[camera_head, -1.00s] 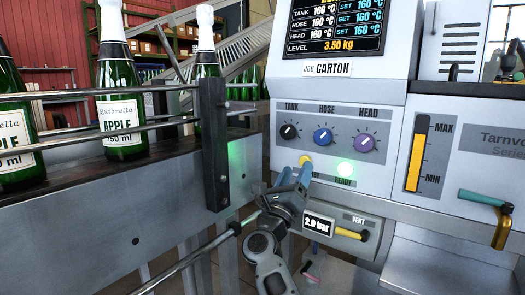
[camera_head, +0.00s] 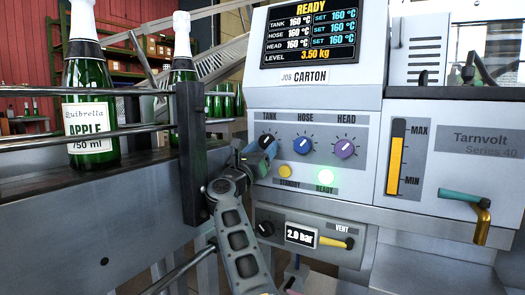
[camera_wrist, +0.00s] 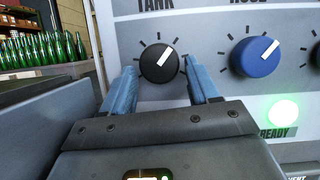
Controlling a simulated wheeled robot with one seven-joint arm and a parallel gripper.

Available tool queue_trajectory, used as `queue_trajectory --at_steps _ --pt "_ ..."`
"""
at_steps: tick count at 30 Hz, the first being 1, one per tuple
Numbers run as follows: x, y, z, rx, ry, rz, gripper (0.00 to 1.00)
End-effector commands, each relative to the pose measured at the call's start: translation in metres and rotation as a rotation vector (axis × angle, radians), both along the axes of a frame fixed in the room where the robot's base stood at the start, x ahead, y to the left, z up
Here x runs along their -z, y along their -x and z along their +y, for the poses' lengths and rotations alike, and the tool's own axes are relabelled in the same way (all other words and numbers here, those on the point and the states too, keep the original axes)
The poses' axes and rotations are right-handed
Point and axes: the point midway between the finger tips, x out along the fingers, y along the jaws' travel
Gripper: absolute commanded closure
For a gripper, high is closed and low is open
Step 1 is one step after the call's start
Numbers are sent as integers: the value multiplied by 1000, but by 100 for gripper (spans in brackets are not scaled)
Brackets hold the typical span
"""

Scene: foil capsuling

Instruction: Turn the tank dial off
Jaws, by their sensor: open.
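The tank dial is a black knob with a white pointer line under the TANK label. In the wrist view the tank dial (camera_wrist: 160,63) sits just beyond and between the tips of my two blue fingers, its pointer aimed up and right. My gripper (camera_wrist: 161,82) is open, one finger on each side of the dial; I cannot tell whether they touch it. In the head view my gripper (camera_head: 262,157) is at the panel's left edge and partly hides the tank dial (camera_head: 267,142).
The blue hose dial (camera_head: 303,146) and purple head dial (camera_head: 344,148) are to the right. A yellow standby button (camera_head: 285,171) and lit green ready light (camera_head: 326,176) are below. The display (camera_head: 310,36) reads tank 160 °C. A dark rail post (camera_head: 190,150) stands close left of my arm.

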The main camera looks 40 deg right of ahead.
Motion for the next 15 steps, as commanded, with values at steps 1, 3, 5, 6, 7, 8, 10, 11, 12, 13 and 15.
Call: queue_trajectory --at_steps 1,3,5,6,7,8,10,11,12,13,15 --pt "-1 -1 -3 0 0 0 40" --pt "-2 -2 -5 -1 1 0 40" --pt "-3 -3 -5 -1 1 0 40" --pt "-3 -3 -6 -2 1 0 40" --pt "-3 -3 -6 -2 1 0 40" --pt "-3 -3 -6 -2 1 0 40" --pt "-3 -3 -5 -2 1 0 40" --pt "-3 -3 -5 -2 1 0 40" --pt "-3 -3 -5 -2 1 0 44" --pt "-3 -3 -5 -2 1 0 47" --pt "-3 -3 -5 -2 1 0 53"
